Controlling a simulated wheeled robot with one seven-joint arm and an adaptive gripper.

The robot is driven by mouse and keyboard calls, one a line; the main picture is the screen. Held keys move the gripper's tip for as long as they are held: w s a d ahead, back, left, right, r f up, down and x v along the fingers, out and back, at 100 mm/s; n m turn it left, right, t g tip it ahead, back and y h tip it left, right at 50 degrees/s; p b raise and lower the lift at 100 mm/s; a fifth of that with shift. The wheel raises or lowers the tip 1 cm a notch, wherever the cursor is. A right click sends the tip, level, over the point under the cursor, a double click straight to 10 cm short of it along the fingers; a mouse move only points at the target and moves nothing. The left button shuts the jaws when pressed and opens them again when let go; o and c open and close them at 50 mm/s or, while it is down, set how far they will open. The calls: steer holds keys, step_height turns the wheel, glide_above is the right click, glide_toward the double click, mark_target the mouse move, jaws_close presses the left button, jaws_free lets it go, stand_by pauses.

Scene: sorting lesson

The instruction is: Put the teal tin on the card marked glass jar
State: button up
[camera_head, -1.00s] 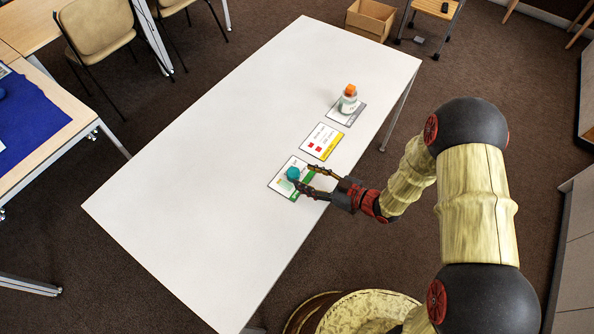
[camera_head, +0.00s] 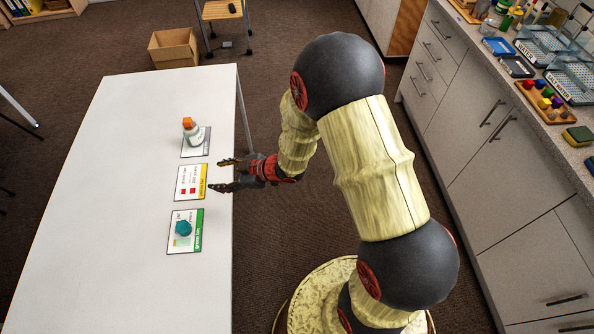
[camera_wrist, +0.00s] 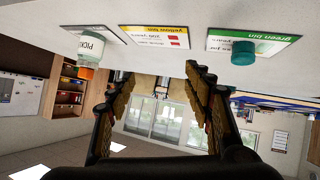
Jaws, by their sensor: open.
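The teal tin (camera_head: 183,228) rests on the card with a green strip (camera_head: 185,245), nearest on the white table. Small print on this card seems to include "jar", and the wrist view shows "green bin" on its strip. The tin also shows in the wrist view (camera_wrist: 243,53), apart from my fingers. My gripper (camera_head: 217,174) is open and empty beside the yellow-strip card (camera_head: 191,171), at the table's right edge. Its open fingers also show in the wrist view (camera_wrist: 152,78).
The table's left part is clear. A cardboard box (camera_head: 172,50) sits on the floor beyond. A counter with trays (camera_head: 545,95) runs along the right.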

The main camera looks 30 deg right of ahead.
steer(key=w+d+r+m+t+h, duration=0.25)
steer(key=d+r+h, duration=0.25)
steer(key=d+r, duration=0.4)
steer(key=s+d+r+m+g+h, duration=0.1)
steer(key=s+d+r+m+h, duration=0.1)
steer(key=s+d+r, duration=0.3)
steer(key=s+d+r+m+h, duration=0.1)
steer(key=d+r+m+h, duration=0.15)
steer(key=r, duration=0.55)
steer(key=s+a+r+m+g, duration=0.1)
steer(key=s+r+m+g, duration=0.1)
steer(key=s, duration=0.9)
steer(key=s+a+r+m+g+y, duration=0.1)
steer(key=s+a+r+m+g, duration=0.1)
steer(key=s, duration=1)
steer(key=shift+s+r+m, duration=0.25)
steer(key=shift+r+m, duration=0.35)
steer(key=shift+r, duration=0.2)
